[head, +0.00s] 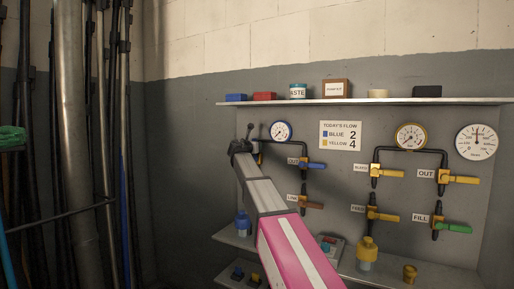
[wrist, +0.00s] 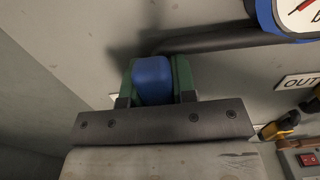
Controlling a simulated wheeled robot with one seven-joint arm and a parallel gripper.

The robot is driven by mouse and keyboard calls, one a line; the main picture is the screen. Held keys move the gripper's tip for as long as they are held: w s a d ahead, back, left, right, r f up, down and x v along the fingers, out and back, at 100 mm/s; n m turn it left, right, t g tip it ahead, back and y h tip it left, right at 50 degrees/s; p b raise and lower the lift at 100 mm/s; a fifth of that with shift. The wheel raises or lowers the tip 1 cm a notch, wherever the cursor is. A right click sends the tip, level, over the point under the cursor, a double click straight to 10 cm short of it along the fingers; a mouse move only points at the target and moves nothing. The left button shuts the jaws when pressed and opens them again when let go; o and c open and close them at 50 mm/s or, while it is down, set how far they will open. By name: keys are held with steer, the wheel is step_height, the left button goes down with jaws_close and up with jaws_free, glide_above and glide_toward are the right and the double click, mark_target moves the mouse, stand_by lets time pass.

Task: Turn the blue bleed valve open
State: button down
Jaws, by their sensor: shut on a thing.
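A blue valve handle (wrist: 153,80) sits between the two green-padded fingers of my gripper (wrist: 155,82) in the wrist view. The fingers are shut on it. A white label behind the fingers is mostly covered, so its text cannot be read. In the head view my gripper (head: 247,145) is at the left end of the blue-rimmed gauge's pipe, and it hides the handle there. A separate valve with a blue handle (head: 317,166), by the OUT label, is to the right of my gripper. How far the gripped handle is turned cannot be told.
The blue-rimmed gauge (head: 281,131) and its dark pipe (wrist: 215,40) are close to my gripper. Yellow-handled valves (head: 387,172) are further right. A shelf (head: 365,102) with small boxes runs above. Black hoses and pipes (head: 72,120) stand at the left.

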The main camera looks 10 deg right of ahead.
stand_by(0.3)
steer(key=c, duration=0.9)
jaws_free()
steer(key=v, duration=1)
steer(key=shift+s+a, duration=0.25)
steer(key=shift+s, duration=0.05)
